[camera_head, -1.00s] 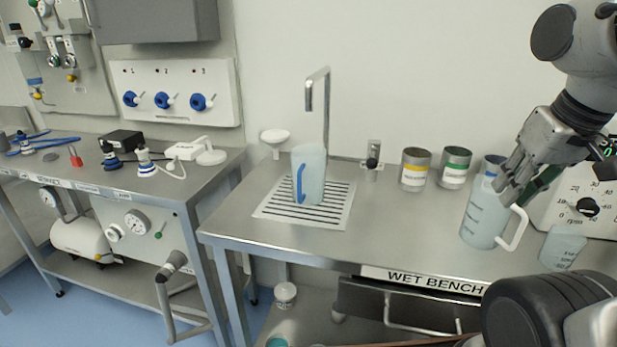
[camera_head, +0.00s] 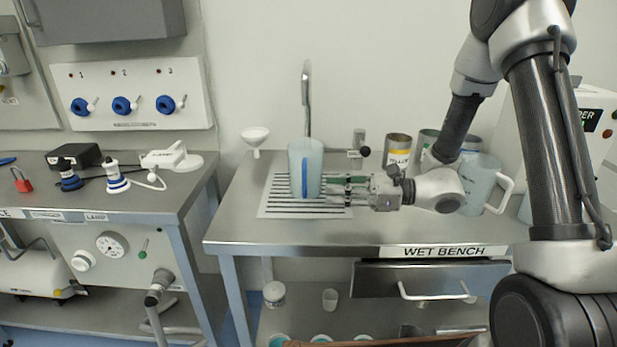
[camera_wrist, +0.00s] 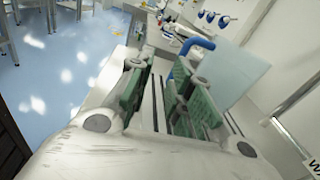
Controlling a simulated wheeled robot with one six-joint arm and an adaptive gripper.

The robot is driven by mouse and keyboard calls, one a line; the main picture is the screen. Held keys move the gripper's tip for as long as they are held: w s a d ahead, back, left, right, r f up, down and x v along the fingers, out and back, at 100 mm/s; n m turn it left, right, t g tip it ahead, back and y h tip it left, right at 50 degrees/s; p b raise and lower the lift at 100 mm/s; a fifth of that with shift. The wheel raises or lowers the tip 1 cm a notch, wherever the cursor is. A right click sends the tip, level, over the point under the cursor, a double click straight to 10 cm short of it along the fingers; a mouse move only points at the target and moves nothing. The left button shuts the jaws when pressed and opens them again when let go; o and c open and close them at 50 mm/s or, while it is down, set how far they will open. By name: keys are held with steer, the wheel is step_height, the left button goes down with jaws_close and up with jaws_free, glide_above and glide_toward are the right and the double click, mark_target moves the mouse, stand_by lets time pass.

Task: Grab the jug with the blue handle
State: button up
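The jug with the blue handle (camera_head: 312,165) is pale, translucent and upright on the slotted drain grate (camera_head: 280,207) under the tap. Its blue handle (camera_head: 304,178) faces the camera in the head view. My gripper (camera_head: 338,187) is level beside the jug, on its right in the head view. In the wrist view the gripper (camera_wrist: 153,98) shows its two green-padded fingers apart, with a gap between them. The blue handle (camera_wrist: 196,43) and pale jug body (camera_wrist: 228,75) show just past the right finger. Whether the fingertips touch the jug is unclear.
A second jug with a white handle (camera_head: 480,182) stands at the right, behind my arm. Labelled cans (camera_head: 398,150) stand along the wall. The tap (camera_head: 306,95) rises behind the blue-handled jug. The front of the wet bench (camera_head: 330,236) is clear.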

mark_target(305, 196)
steer(key=shift+w+a+f+m+t, duration=0.1)
steer(key=shift+w+f+m+t, duration=0.65)
steer(key=shift+w+m+t, duration=0.25)
steer(key=x, duration=0.7)
steer(key=shift+w+a, duration=0.2)
steer(key=shift+w, duration=0.05)
steer(key=shift+c, duration=0.3)
jaws_close()
